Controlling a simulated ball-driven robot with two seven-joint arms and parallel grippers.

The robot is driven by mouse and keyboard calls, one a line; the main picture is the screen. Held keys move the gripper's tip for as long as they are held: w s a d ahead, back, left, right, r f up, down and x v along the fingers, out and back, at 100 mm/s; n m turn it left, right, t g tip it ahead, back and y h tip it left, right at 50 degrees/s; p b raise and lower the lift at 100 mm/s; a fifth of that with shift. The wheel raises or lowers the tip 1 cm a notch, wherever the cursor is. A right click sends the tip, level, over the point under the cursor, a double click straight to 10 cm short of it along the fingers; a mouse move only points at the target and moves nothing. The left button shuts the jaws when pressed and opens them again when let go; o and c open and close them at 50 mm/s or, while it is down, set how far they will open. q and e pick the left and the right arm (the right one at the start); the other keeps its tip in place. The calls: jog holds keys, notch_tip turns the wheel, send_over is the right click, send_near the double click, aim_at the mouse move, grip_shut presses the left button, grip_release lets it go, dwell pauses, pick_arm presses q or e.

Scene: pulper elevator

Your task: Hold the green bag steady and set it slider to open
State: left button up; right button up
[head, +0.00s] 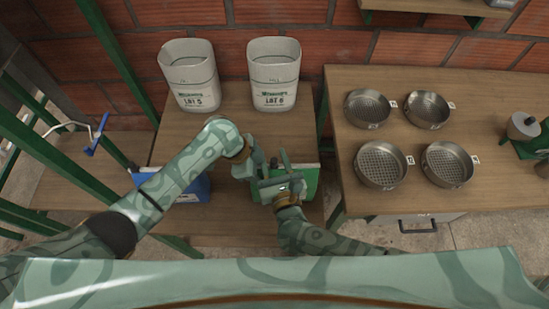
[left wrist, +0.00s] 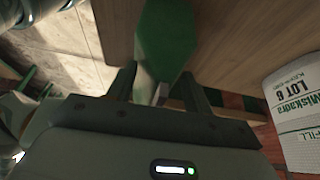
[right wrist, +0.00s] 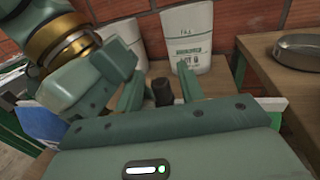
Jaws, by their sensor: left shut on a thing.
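The green bag (head: 308,182) stands on the wooden bench in the head view, partly hidden by my grippers. My left gripper (head: 268,176) is shut on it at its near left side; in the left wrist view the green bag (left wrist: 163,40) shows between and beyond the fingers. My right gripper (head: 281,158) is over the bag's top. In the right wrist view its fingers (right wrist: 160,90) are apart, with a small dark upright piece (right wrist: 162,92) between them and narrow gaps on both sides. I cannot tell whether that piece is the slider, nor the slider's setting.
A blue bag (head: 198,188) stands left of the green one, partly under my left arm. Two white containers, LOT 5 (head: 190,78) and LOT 6 (head: 274,76), stand at the back by the brick wall. Several round sieves (head: 381,165) sit on the right table (head: 325,120).

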jog(key=v, duration=1.2)
